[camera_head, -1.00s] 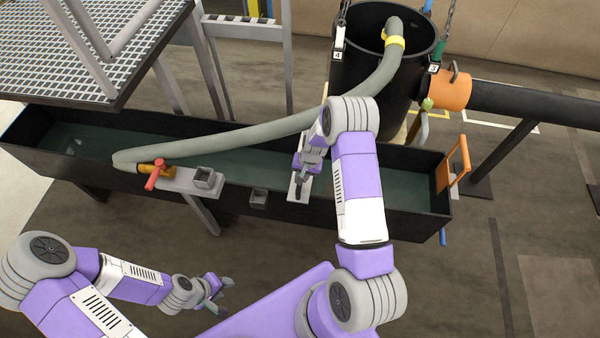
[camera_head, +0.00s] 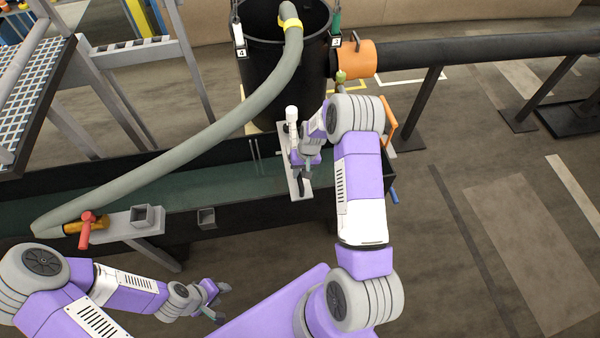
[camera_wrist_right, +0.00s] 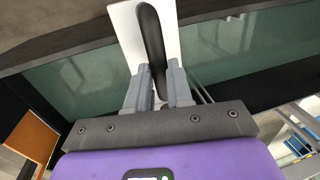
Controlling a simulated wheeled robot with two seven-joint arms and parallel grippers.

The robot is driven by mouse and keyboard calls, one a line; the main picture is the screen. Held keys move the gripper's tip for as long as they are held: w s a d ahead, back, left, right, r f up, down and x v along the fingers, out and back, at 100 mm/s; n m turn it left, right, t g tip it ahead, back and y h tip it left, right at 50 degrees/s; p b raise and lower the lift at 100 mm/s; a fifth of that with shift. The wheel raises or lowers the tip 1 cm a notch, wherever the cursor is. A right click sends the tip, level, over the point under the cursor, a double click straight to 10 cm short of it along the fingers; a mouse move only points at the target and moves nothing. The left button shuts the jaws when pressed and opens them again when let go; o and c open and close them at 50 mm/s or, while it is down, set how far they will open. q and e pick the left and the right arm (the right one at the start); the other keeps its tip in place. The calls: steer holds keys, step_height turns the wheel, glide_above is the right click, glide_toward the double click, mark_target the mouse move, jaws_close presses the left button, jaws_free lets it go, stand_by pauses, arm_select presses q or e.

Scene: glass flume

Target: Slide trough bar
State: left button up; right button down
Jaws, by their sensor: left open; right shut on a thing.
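The trough bar (camera_head: 285,150) is a pale flat plate lying across the long black trough (camera_head: 235,221), with a white upright post at its far end. A black handle (camera_wrist_right: 152,40) runs along the plate in the right wrist view. My right gripper (camera_head: 301,171) is shut on this handle, its fingers (camera_wrist_right: 157,82) on either side of it. The gripper and wrist hide part of the bar in the head view. My left gripper (camera_head: 219,300) is open and empty, low in front of the trough.
A grey hose (camera_head: 180,145) runs from the black tank (camera_head: 268,85) to a red-handled valve (camera_head: 87,228) on the trough's front left. An orange handle (camera_head: 388,120) marks the trough's right end, near my right arm.

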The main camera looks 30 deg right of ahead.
steer(key=c, duration=1)
jaws_free()
steer(key=r, duration=0.2)
steer(key=d+r+p, duration=0.1)
steer(key=r, duration=0.4)
steer(key=shift+s+d+r+p, duration=0.25)
steer(key=shift+s+p, duration=0.05)
steer(key=shift+s, duration=0.05)
steer(key=s+a+f, duration=0.3)
steer(key=s+a, duration=0.3)
steer(key=a, duration=0.2)
steer(key=s+a+f+n+y, duration=0.1)
steer(key=s+a+f, duration=0.2)
steer(key=s+a, duration=0.4)
steer(key=s+a+f+y, duration=0.1)
steer(key=s+a+f, duration=0.2)
steer(key=s+a, duration=0.4)
steer(key=shift+a+f+n, duration=0.2)
steer(key=shift+a+n, duration=0.2)
steer(key=shift+a, duration=0.75)
